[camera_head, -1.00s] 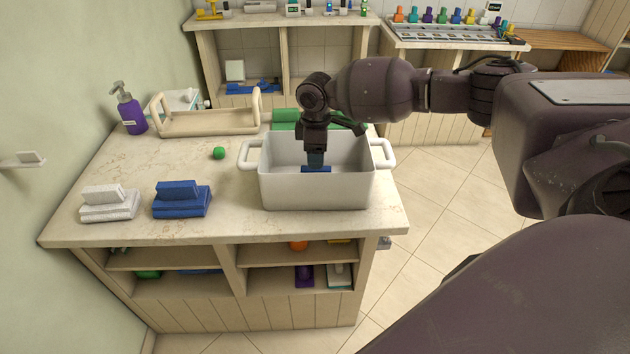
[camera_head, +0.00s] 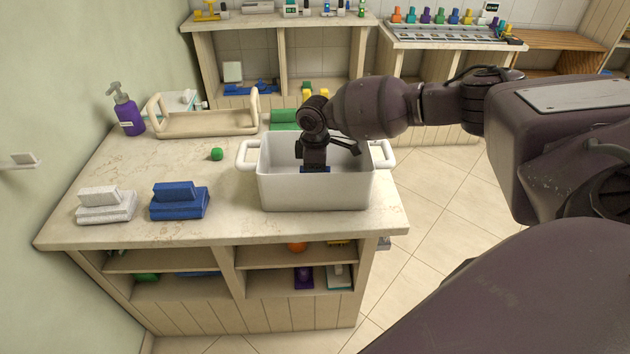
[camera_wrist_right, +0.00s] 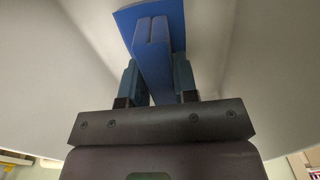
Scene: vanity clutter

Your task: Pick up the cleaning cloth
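A blue piece with a flat base and a raised ridge, likely the cleaning cloth (camera_wrist_right: 152,40), lies inside the white two-handled tub (camera_head: 312,190). In the head view only a sliver of blue shows under my right gripper (camera_head: 314,168), which reaches down into the tub. In the right wrist view the gripper's fingers (camera_wrist_right: 158,85) stand on both sides of the ridge, close against it. Whether they press on it is unclear. A similar blue folded piece (camera_head: 179,203) and a white one (camera_head: 106,206) lie on the counter. My left gripper is out of view.
The tub walls surround my right gripper closely. A purple pump bottle (camera_head: 128,112), a beige handled tray (camera_head: 205,124), a small green ball (camera_head: 216,154) and a green roll (camera_head: 284,117) are on the counter (camera_head: 120,236). The counter's front middle is clear.

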